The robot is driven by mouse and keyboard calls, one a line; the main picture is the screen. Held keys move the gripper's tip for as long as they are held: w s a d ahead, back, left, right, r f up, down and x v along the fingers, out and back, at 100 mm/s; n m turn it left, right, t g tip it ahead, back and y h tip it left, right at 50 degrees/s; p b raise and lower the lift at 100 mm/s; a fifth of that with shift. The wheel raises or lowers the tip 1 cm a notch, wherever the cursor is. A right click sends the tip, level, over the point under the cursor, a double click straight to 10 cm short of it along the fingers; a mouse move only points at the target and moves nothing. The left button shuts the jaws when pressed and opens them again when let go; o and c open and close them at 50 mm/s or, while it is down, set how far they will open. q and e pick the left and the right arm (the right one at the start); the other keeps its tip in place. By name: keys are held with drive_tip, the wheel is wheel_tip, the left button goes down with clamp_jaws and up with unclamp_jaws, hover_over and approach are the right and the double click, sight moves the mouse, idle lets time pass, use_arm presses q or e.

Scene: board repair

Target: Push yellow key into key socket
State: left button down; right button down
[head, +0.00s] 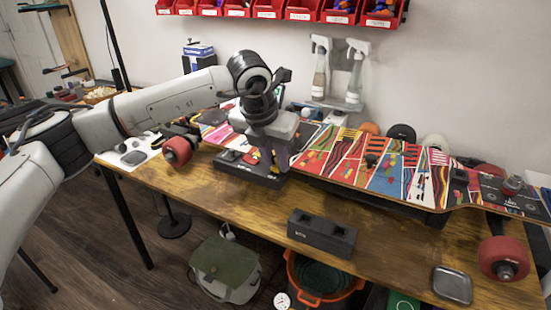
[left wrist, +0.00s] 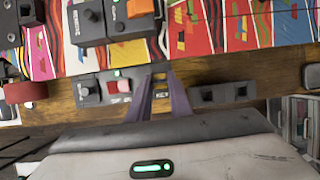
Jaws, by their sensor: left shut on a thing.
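My left gripper (left wrist: 160,78) is shut on a small yellow thing (left wrist: 160,90), most likely the yellow key, which shows as a narrow strip between the fingers. In the head view the left gripper (head: 274,168) points down at the black control box (head: 262,179) and hides part of it; the key cannot be made out there. A dark box with two square recesses (left wrist: 225,97) lies to the right of the fingers, apart from them, and looks like the key socket. In the head view this socket box (head: 322,234) sits near the table's front edge. My right gripper is not in view.
The colourful skateboard deck (head: 372,178) lies along the back of the table (head: 235,200). A red wheel (head: 503,258) and a grey tray (head: 452,285) are at the right.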

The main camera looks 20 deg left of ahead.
sight(276, 166)
use_arm(q)
drive_tip(key=shift+f, duration=0.1)
drive_tip(key=c, duration=1.3)
unclamp_jaws()
drive_tip(key=shift+o, duration=0.2)
drive_tip(key=shift+r, duration=0.25)
drive_tip(key=shift+r+p, duration=0.7)
drive_tip(key=shift+r, duration=0.45)
drive_tip(key=shift+r, duration=0.15)
wheel_tip(276, 166, up, 6)
drive_tip(key=p, duration=0.4)
